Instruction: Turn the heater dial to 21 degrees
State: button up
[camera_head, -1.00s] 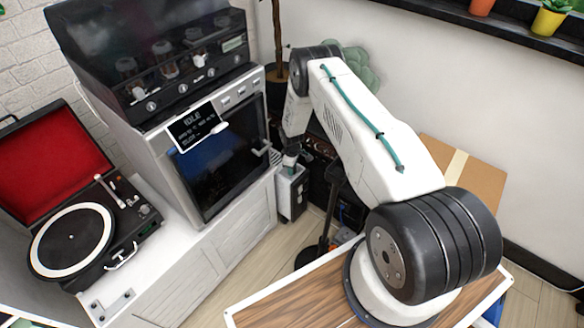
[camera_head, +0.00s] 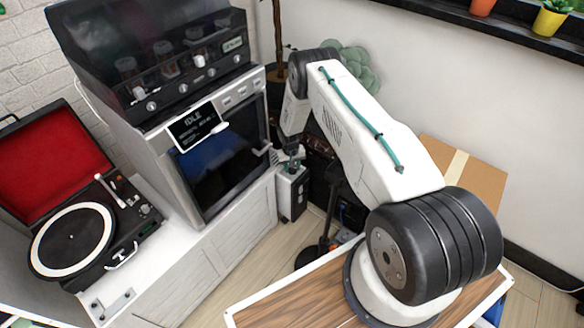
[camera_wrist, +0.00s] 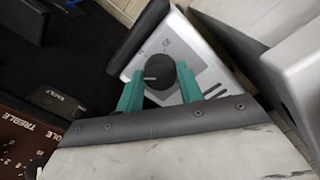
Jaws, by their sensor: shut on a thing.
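The heater (camera_head: 292,193) is a slim pale box on the floor beside the white cabinet. In the wrist view its light top panel (camera_wrist: 172,36) carries a round dark dial (camera_wrist: 163,73) with a small pale pointer mark. My gripper (camera_wrist: 160,70) has its green fingers on either side of the dial and is shut on it. In the head view my gripper (camera_head: 291,163) is low over the heater's top, and my wrist hides the dial. I cannot read any degree marks or the set temperature.
An oven (camera_head: 222,165) with a display reading IDLE stands left of the heater. A dark amplifier with a TREBLE label (camera_wrist: 30,127) is close on the other side. A record player (camera_head: 85,240) and a cardboard box (camera_head: 470,180) are farther off.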

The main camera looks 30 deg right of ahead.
aim_at(292, 169)
jog(key=m, duration=0.6)
jog(key=shift+s+m, duration=0.1)
jog(key=shift+m, duration=0.2)
jog(key=shift+f, duration=0.1)
dwell(0.4)
jog(key=o, duration=1)
jog(key=shift+r, duration=0.25)
jog(key=r, duration=0.7)
jog(key=shift+w+a+r, duration=0.15)
jog(key=shift+w+r, duration=0.05)
